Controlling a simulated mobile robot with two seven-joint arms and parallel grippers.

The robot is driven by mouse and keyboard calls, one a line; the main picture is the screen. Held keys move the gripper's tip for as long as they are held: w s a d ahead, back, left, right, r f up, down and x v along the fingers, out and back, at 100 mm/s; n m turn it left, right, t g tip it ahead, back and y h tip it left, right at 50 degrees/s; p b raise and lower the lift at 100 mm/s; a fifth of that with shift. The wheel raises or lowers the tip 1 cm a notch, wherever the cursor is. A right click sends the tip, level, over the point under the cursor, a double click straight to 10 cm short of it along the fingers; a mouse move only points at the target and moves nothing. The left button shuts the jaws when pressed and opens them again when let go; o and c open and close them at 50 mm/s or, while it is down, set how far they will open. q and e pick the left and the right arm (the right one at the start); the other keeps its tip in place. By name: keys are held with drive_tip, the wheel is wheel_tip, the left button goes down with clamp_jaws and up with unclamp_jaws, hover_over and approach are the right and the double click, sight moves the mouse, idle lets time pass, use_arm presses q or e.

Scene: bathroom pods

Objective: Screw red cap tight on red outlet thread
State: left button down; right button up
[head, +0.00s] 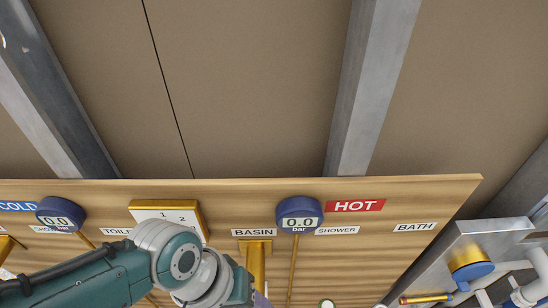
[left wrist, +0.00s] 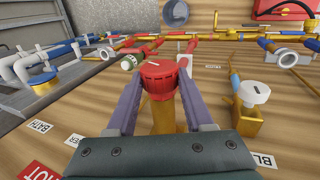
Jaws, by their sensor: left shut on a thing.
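In the left wrist view, a red ribbed cap (left wrist: 160,77) sits upright over a brass pipe stub (left wrist: 163,117). My left gripper (left wrist: 161,62) has its two purple fingers on either side of the cap, shut on it. The red outlet thread is hidden under the cap, so I cannot tell how far it is engaged. In the head view my left arm comes in from the lower left, with its hand mostly below the frame. My right gripper is in neither view.
A white capped outlet (left wrist: 254,93) stands to the right, with blue and brass pipes behind. In the head view, two gauges (head: 299,214) (head: 60,214) and a wooden board (head: 270,192) with labels stand above my arm.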

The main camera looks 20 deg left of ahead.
use_arm(q)
drive_tip(key=shift+d, duration=0.1)
idle(0.3)
drive_tip(key=shift+w+d+r+y, duration=0.1)
drive_tip(key=shift+d+r+y, duration=0.1)
drive_tip(key=shift+y, duration=0.6)
drive_tip(key=shift+f+g+y, duration=0.2)
drive_tip(key=shift+g+y, duration=0.2)
drive_tip(key=shift+y, duration=0.4)
drive_tip(key=shift+r, duration=0.1)
